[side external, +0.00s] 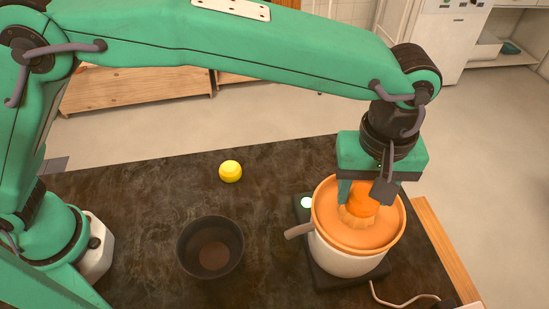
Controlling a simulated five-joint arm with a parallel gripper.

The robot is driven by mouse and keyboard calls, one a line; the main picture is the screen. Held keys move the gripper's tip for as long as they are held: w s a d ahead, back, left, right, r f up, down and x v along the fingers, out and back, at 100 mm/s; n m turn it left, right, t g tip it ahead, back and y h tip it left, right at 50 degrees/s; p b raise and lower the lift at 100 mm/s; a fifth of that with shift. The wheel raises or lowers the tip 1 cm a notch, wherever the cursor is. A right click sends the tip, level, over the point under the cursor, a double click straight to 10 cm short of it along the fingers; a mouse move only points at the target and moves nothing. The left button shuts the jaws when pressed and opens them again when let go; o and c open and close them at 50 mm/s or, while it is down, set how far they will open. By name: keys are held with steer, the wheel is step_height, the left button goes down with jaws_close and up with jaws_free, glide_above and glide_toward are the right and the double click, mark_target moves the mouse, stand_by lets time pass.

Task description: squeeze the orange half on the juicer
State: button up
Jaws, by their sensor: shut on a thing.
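The juicer (345,258) stands at the right of the dark table. It has a white body, an orange bowl-shaped top, a spout toward the left and a dark base. My gripper (364,196) points down over the middle of the juicer's top. It is shut on the orange half (362,205), which sits low inside the top's rim, over the centre. A lighter ribbed part shows just below the orange half. Whether the two touch is hard to tell. The far finger and part of the orange half are hidden by the near finger.
A dark empty bowl (182,250) stands left of the juicer on the dark table (130,200). A yellow ball-like thing (230,171) lies behind it. A white cord (405,299) runs off to the right at the front.

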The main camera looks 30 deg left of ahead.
mark_target(365, 189)
steer(key=shift+f, duration=0.65)
stand_by(4.2)
steer(key=shift+r, duration=0.1)
steer(key=shift+r, duration=3.85)
steer(key=shift+a, duration=0.1)
